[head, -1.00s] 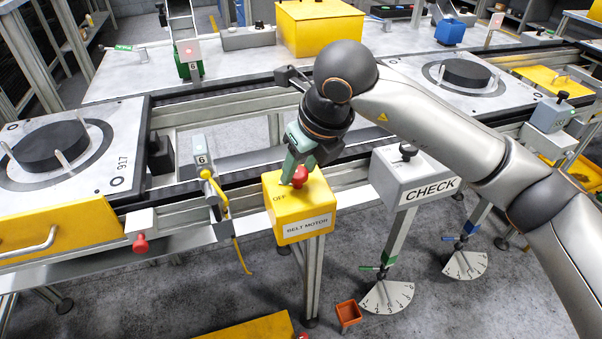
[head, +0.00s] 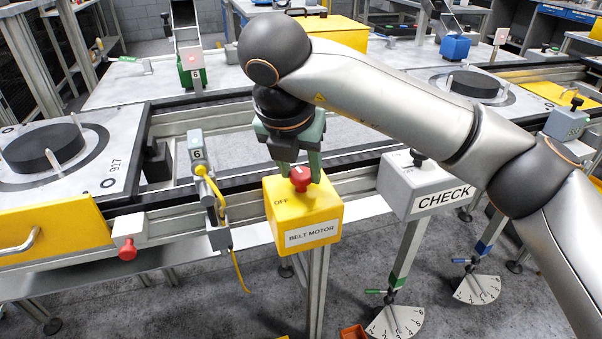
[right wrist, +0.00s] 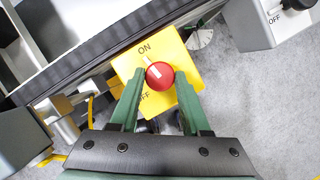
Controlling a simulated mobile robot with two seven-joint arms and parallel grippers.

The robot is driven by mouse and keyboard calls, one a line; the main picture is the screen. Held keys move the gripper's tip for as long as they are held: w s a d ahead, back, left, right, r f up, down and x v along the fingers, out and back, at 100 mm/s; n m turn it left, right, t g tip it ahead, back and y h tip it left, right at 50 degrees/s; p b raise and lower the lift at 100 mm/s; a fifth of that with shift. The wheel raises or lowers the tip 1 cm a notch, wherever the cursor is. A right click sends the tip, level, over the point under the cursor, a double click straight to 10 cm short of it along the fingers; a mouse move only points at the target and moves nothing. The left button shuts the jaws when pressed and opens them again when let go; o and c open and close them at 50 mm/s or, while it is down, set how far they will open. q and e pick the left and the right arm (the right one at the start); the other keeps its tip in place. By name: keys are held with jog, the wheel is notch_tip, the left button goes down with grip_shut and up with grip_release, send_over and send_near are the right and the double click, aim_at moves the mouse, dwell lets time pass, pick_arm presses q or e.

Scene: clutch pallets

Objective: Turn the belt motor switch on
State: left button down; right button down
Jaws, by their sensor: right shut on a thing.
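The yellow belt motor box (head: 315,218) stands at the front of the conveyor, with its "BELT MOTOR" label facing me. Its red rotary knob (head: 299,179) is on top and also shows in the right wrist view (right wrist: 159,76). "ON" and "OFF" are printed on the box; a white mark on the knob's upper left lies on the "ON" side in the wrist view. My right gripper (head: 298,177) points down with its green fingers on opposite sides of the knob, shut on it. My left gripper is not in view.
A grey "CHECK" box (head: 425,187) with a black knob stands to the right. A grey post with a yellow cable (head: 208,185) is close on the left. The conveyor rail (head: 360,155) runs behind. A pallet with a black disc (head: 45,148) is at left.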

jog(key=shift+m, duration=0.7)
jog(key=shift+m+h, duration=0.3)
jog(key=shift+c, duration=2.3)
grip_release()
jog(key=shift+o, duration=0.4)
